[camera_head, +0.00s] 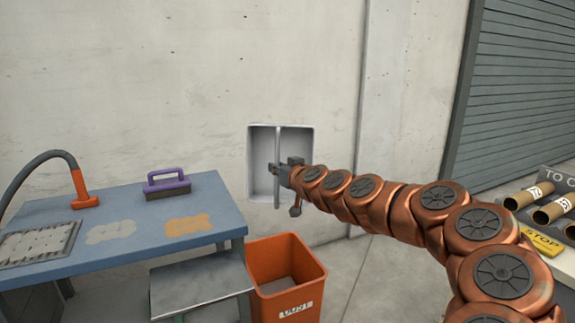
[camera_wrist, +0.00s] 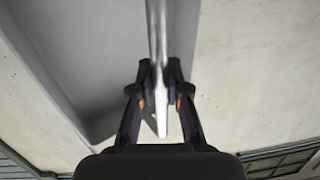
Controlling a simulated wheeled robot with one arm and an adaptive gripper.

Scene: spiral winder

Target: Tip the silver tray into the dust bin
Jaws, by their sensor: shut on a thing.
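The silver tray (camera_head: 263,160) stands on edge above the dust bin in the head view, its open side towards me. An upright strip splits it into two hollows, which look empty. My gripper (camera_head: 283,172) is shut on this strip; in the wrist view my gripper (camera_wrist: 160,100) has its fingers on both sides of the bright strip (camera_wrist: 159,45). The grey tray hollow (camera_wrist: 85,60) shows left of it. The orange dust bin (camera_head: 262,268) stands on the floor below the tray, with grey at its inside bottom. How far the tray is from the wall behind, I cannot tell.
A blue table (camera_head: 150,210) at left carries a purple-handled brush (camera_head: 168,184), an orange hose nozzle (camera_head: 82,190), a grate (camera_head: 40,243) and grey and orange patches. A grey stool (camera_head: 200,285) stands left of the bin. Cardboard tubes (camera_head: 550,208) lie at far right.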

